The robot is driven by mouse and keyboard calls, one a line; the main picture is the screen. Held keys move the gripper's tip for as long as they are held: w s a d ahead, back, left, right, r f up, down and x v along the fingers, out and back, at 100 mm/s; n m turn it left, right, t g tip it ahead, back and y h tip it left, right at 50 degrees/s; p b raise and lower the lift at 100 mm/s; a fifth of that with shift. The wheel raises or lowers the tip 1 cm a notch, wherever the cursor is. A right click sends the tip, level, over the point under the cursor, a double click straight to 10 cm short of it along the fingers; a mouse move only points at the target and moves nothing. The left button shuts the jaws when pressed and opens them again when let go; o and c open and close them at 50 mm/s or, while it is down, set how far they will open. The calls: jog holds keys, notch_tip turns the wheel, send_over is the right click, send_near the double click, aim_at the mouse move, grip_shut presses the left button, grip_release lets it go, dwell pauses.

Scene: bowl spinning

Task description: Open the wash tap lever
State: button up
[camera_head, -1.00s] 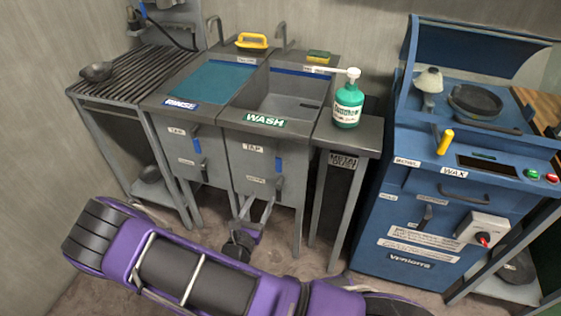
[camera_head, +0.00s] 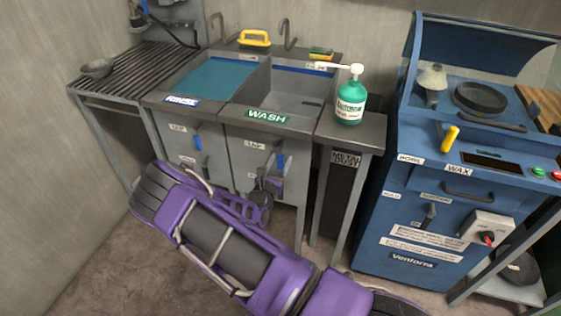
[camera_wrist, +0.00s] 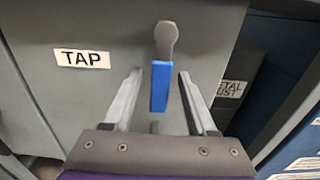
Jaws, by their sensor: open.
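The wash tap lever (camera_wrist: 161,85) has a blue grip hanging down from a grey pivot on the grey cabinet front, right of the TAP label (camera_wrist: 82,59). In the head view the lever (camera_head: 281,163) shows under the WASH basin (camera_head: 291,91). My gripper (camera_wrist: 157,75) is open, with one finger on each side of the blue grip in the wrist view. Both fingers look apart from it. I cannot tell how deep the grip sits between them.
The RINSE basin (camera_head: 210,82) with blue water is to the left, with its own blue tap lever (camera_head: 197,138). A green soap bottle (camera_head: 350,98) stands on the right ledge. The blue wax machine (camera_head: 408,235) is to the right. A slatted rack (camera_head: 135,70) is at left.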

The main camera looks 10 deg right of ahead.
jog(key=shift+w+d, duration=0.1)
grip_shut()
dwell(0.3)
dwell(1.1)
